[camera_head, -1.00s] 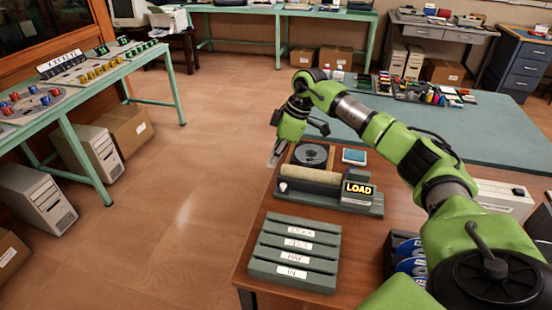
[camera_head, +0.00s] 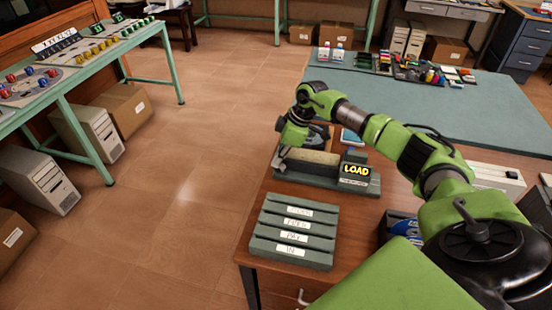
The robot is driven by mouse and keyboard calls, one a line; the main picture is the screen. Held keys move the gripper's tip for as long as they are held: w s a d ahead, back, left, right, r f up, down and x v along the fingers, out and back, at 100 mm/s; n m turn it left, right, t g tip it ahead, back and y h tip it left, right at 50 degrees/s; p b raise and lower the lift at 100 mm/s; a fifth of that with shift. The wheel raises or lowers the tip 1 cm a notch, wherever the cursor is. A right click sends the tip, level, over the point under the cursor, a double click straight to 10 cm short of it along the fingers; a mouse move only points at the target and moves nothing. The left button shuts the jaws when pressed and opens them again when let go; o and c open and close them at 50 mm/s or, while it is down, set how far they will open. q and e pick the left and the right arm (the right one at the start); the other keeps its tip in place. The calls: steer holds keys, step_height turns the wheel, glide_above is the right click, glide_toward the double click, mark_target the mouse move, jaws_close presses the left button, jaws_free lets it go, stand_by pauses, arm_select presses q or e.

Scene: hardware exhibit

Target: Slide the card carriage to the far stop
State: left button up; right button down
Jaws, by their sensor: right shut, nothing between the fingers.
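The card carriage device sits on the wooden table. It has a long beige bar (camera_head: 314,156) on a dark green base (camera_head: 322,180), and a black sign reading LOAD (camera_head: 355,171) at its right end. My right gripper (camera_head: 278,160) is shut and empty, pointing down at the left end of the beige bar, close beside it. I cannot tell whether the fingers touch it. The white knob at that end is hard to make out behind the fingers. My left gripper is not in view.
A green slotted rack (camera_head: 293,231) with white labels stands in front of the device. A dark round item (camera_head: 318,136) and a small blue-screened item (camera_head: 352,137) lie behind it. Blue discs in a dark box (camera_head: 407,228) are at the right.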

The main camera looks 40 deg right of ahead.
mark_target(307, 168)
steer(key=s+d+p, duration=0.1)
steer(key=s+d, duration=0.2)
steer(key=s+d+p, duration=0.2)
steer(key=s, duration=0.1)
steer(key=s+d+p, duration=0.1)
steer(key=s+d, duration=0.2)
steer(key=s, duration=0.1)
steer(key=shift+d, duration=0.35)
steer(key=shift+s+d, duration=0.1)
steer(key=shift+s, duration=0.05)
